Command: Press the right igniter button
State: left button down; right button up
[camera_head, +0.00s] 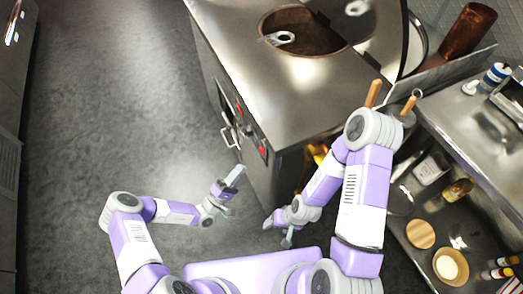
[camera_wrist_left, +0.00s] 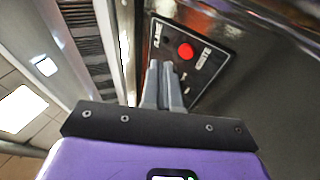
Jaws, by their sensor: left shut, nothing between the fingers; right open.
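The oven's front panel carries two red buttons. The far one (camera_head: 239,107) is higher in the head view, and the near one (camera_head: 263,150) is at the lower right end of the front. My left gripper (camera_head: 240,170) is shut and empty, low in front of the near button and pointing toward the panel. In the left wrist view, the shut fingers (camera_wrist_left: 161,64) are just left of and below a red button (camera_wrist_left: 186,51) on a dark labelled plate (camera_wrist_left: 207,66). Whether they touch the plate is unclear. My right gripper (camera_head: 287,241) is open and empty, away from the panel.
The steel oven top (camera_head: 250,60) has a round copper-coloured opening (camera_head: 305,42). Handles (camera_head: 229,133) stick out of the oven front near the buttons. A counter with shelves (camera_head: 440,215) holding bowls and bottles stands at the right. The floor (camera_head: 120,100) at left is clear.

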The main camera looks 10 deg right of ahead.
aim_at(261, 151)
pick_arm(q)
jog(key=a+n+t+y, duration=0.1)
jog(key=w+a+n+t+y, duration=0.1)
jog(key=t, duration=0.1)
jog(key=w+a+t+y, duration=0.1)
jog(key=t, duration=0.1)
jog(key=shift+w+a+n+y, duration=0.2)
jog(key=shift+a+n+y, duration=0.1)
jog(key=shift+n+y, duration=0.1)
jog(key=shift+d, duration=0.1)
jog(key=w+d+b, duration=0.2)
jog(key=d, duration=0.6)
jog(key=shift+w+d, duration=0.15)
jog(key=shift+w, duration=0.2)
jog(key=shift+d, duration=0.15)
dwell(1.3)
jog(key=shift+w+d, duration=0.15)
jog(key=shift+d, duration=0.1)
